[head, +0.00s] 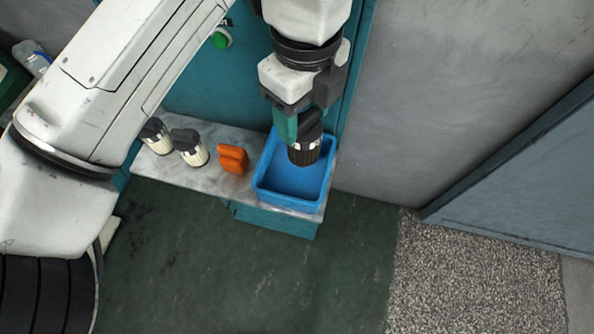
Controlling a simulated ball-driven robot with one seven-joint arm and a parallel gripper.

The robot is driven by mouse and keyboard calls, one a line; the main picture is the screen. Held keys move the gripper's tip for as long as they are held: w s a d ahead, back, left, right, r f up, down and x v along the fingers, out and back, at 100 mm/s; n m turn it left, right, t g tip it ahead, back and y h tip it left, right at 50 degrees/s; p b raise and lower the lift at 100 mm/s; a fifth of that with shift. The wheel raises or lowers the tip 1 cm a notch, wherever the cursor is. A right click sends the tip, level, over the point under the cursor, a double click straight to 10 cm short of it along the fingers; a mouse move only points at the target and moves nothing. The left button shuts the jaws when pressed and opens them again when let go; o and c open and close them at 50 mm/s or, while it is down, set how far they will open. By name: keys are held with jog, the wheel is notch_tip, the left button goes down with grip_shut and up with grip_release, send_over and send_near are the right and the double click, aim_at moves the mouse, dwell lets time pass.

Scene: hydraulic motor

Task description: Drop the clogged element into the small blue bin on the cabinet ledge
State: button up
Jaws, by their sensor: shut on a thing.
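The clogged element (304,153) is a dark, brownish ribbed cylinder with a black cap. My gripper (302,128) is shut on its cap and points downward. The element hangs over the back part of the small blue bin (290,206), and I cannot tell how high it is above the bin floor. The bin is an open tray at the right end of the grey marble-look ledge (212,192). The visible part of its floor is empty. The gripper and element hide part of its back side.
Two cleaner white elements with dark caps (190,148) (157,135) stand on the ledge at the left. An orange object (233,158) lies just left of the bin. A teal cabinet (215,85) rises behind. Open green floor (240,280) lies in front.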

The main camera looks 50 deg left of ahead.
jog(key=shift+f+b, duration=1.25)
jog(key=shift+f, duration=0.6)
jog(key=o, duration=1.5)
notch_tip(320, 180, up, 11)
jog(key=shift+f+b, duration=0.1)
jog(key=shift+b, duration=0.5)
jog(key=shift+s, duration=0.15)
